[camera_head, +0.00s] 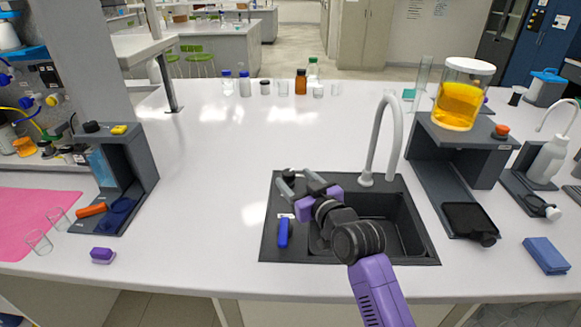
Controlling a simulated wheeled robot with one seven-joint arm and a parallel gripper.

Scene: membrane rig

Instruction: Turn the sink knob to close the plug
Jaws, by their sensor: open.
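The dark sink (405,250) is set into the white counter, with a pale curved faucet (397,130) behind its basin. A small dark knob-like part (288,174) shows at the sink's back left corner. A blue handle-like piece (283,232) lies on the sink's left ledge, below a small white label; I cannot tell which of the two is the plug knob. My gripper (299,178) is open, its grey fingers over the back left ledge close to the dark part. I cannot tell whether they touch it. My arm hides part of the basin, and the plug cannot be made out.
Right of the sink, a grey stand (463,139) carries a jar of orange liquid (459,100), with a black tray (468,218) at its front. A blue box (546,255) lies at far right. A grey rack (145,172) stands left. The counter between rack and sink is clear.

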